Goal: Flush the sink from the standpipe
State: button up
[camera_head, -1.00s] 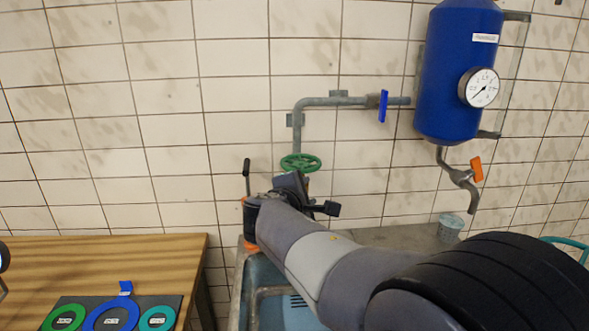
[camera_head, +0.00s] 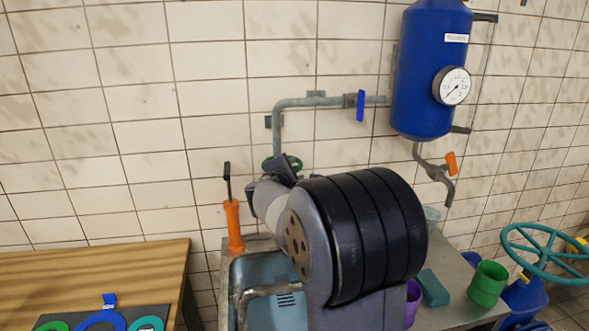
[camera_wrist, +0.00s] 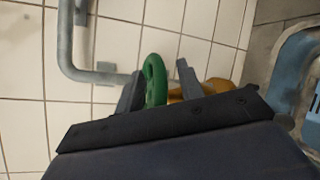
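In the wrist view the handwheel (camera_wrist: 155,80) is seen nearly edge-on between the two fingers of my gripper (camera_wrist: 159,75). A brass-coloured part (camera_wrist: 215,88) shows behind the right finger. In the head view my gripper (camera_head: 287,166) is at the wheel and partly hides it. The blue sink (camera_head: 262,268) lies below, largely hidden by my arm.
A blue tank (camera_head: 428,75) has a gauge (camera_head: 452,86), a blue-handled valve (camera_head: 360,105) and an orange-handled tap (camera_head: 451,163). An orange item (camera_head: 233,226) stands behind the sink. A wooden table (camera_head: 100,275) is left; a green cup (camera_head: 487,284) and teal wheel (camera_head: 548,253) are right.

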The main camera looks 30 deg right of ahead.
jog(key=shift+w+d, duration=0.15)
jog(key=shift+c, duration=0.6)
jog(key=shift+f, duration=0.1)
jog(key=c, duration=0.6)
grip_shut()
jog(key=shift+f, duration=0.15)
jog(key=shift+d+b, duration=0.1)
jog(key=shift+b, duration=0.2)
